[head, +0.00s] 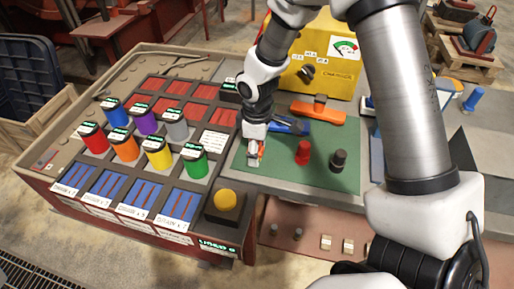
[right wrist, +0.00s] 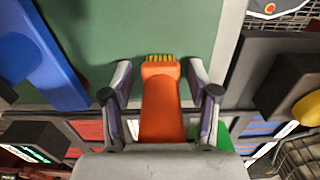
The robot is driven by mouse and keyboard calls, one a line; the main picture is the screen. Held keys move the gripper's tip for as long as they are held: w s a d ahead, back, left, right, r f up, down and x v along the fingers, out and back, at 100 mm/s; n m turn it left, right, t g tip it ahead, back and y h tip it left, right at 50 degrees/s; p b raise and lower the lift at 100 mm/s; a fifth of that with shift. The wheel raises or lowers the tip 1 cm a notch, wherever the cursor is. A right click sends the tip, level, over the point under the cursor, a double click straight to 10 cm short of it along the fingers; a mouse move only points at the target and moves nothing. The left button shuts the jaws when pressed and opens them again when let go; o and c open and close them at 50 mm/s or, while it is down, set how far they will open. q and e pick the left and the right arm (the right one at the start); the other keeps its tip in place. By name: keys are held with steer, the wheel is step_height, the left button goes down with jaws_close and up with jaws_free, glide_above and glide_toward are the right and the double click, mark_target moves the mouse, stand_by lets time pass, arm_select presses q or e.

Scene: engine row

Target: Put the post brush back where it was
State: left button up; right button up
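The post brush (right wrist: 161,104) has an orange handle and a short row of yellow bristles. In the right wrist view it lies between the two fingers of my right gripper (right wrist: 160,85), bristles pointing away over the green mat. Narrow gaps show between its sides and the fingertips, so the gripper looks open around it. In the head view a bit of the orange brush (head: 253,157) shows at the tip of my right gripper (head: 254,148), low over the left part of the green mat (head: 280,180). My left gripper is not in view.
A red post (head: 303,152) and a black post (head: 338,160) stand on the mat. Behind are a blue tool (head: 290,126), an orange tool (head: 318,112) and the yellow charger (head: 325,70). Left is a sorting rack with coloured cans (head: 158,152) and a yellow button (head: 226,200).

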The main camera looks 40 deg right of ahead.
step_height(320, 180, up, 12)
steer(key=shift+r+p, duration=0.25)
steer(key=shift+p, duration=0.1)
steer(key=shift+s+f, duration=0.1)
